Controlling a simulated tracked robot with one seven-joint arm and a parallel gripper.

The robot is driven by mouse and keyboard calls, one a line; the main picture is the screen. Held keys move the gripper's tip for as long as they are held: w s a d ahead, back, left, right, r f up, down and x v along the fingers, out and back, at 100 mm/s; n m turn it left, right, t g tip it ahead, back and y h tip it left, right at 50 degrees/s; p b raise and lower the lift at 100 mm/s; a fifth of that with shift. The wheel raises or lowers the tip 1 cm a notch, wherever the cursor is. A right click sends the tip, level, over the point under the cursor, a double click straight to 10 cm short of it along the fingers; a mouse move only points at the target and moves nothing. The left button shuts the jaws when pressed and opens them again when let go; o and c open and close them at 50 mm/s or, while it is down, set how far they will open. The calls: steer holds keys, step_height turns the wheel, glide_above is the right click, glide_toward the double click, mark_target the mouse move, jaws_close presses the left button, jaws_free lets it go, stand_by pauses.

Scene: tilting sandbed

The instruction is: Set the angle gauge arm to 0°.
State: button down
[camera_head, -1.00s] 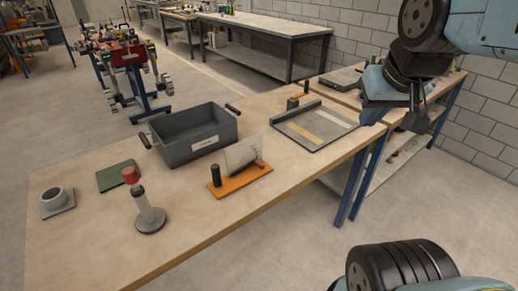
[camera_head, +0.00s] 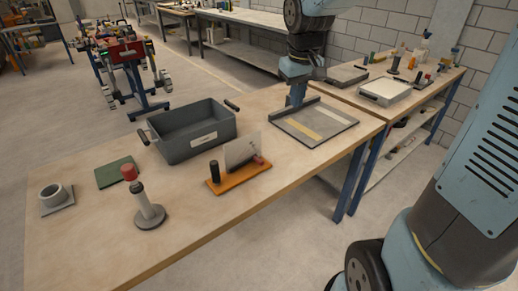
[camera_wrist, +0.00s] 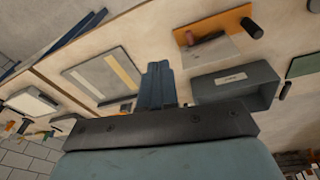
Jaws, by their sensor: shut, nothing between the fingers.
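The angle gauge (camera_head: 238,178) stands on the bench. It has an orange base, an upright pale plate, a black post at its left end and a small red part at its right. The scale and the arm's angle are too small to read. The gauge also shows at the top of the wrist view (camera_wrist: 210,22), upside down. My gripper (camera_head: 296,103) is over the far bench edge, behind and to the right of the gauge, clear of it. In the wrist view its blue fingers (camera_wrist: 158,68) are together and empty.
A grey bin (camera_head: 172,155) stands behind the gauge. The bench front near the gauge is clear.

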mark_target(259, 159)
steer(key=w+a+f+n+g, duration=0.2)
steer(key=w+a+f+n, duration=0.1)
steer(key=w+a+f, duration=0.65)
steer(key=shift+y, duration=0.3)
steer(key=f, duration=0.5)
steer(key=s+f, duration=0.1)
steer(key=f, duration=0.8)
steer(key=shift+s+d+f, duration=0.2)
steer(key=shift+s+f, duration=0.1)
steer(key=shift+s, duration=0.1)
